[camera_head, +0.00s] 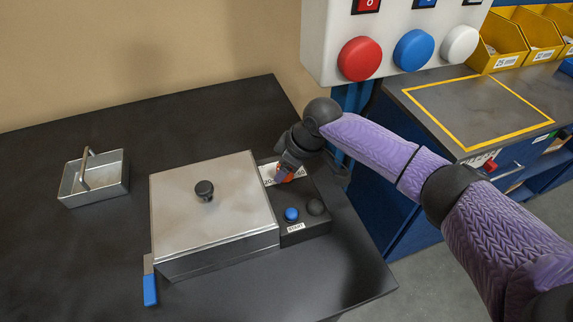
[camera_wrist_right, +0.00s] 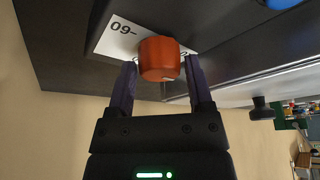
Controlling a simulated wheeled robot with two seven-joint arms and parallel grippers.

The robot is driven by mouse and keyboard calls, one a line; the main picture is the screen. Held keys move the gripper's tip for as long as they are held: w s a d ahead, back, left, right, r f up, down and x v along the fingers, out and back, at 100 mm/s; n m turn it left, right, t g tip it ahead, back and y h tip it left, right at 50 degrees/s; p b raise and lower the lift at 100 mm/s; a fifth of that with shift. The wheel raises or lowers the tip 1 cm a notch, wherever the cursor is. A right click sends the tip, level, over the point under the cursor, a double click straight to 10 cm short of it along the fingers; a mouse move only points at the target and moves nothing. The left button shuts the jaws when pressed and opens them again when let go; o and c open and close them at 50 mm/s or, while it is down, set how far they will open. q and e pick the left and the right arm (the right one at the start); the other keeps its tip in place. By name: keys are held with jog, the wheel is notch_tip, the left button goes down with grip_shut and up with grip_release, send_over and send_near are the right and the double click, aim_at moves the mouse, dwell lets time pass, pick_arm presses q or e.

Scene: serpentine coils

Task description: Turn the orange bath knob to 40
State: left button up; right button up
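The orange knob (camera_wrist_right: 158,58) is a short round knob on a white scale plate (camera_wrist_right: 113,36) with printed marks; one reads 60, upside down in the right wrist view. In the head view only a bit of the orange knob (camera_head: 285,177) shows under my right gripper (camera_head: 283,171). In the wrist view my right gripper (camera_wrist_right: 160,64) is open, with one finger on each side of the knob. A small gap shows at the right finger; contact at the left one is hard to tell. The knob's pointer and setting are hidden. My left gripper is not in view.
A metal bath with a lid (camera_head: 212,205) and black lid knob stands left of the control panel. A metal basket (camera_head: 94,178) is at left. A white box with coloured buttons (camera_head: 398,40) hangs behind my right arm.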

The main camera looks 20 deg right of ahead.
grip_shut()
jog(key=shift+r+m+p, duration=0.25)
jog(key=shift+m+p, duration=0.15)
jog(key=shift+p, duration=0.4)
jog(key=m+h+p, duration=0.1)
jog(key=m+p, duration=0.2)
jog(key=m+t+h+p, duration=0.1)
jog(key=m+p, duration=0.1)
jog(key=p, duration=0.2)
jog(key=shift+s+a+m+p, duration=0.1)
jog(key=shift+a+m+p, duration=0.05)
jog(key=shift+m+p, duration=0.2)
jog(key=shift+m+h+p, duration=0.4)
jog(key=shift+m+p, duration=0.15)
jog(key=shift+m, duration=0.3)
jog(key=shift+f+m+h+p, duration=0.15)
jog(key=shift+m+h+p, duration=0.2)
jog(key=shift+m, duration=0.65)
jog(key=m+h, duration=0.1)
jog(key=m, duration=0.1)
jog(key=shift+a+f+m, duration=0.1)
jog(key=shift+m, duration=0.2)
jog(key=shift+m+h, duration=0.45)
jog(key=shift+m, duration=0.75)
jog(key=shift+m+g+h+b, duration=0.3)
jog(key=shift+m+b, duration=0.15)
jog(key=shift+m, duration=0.75)
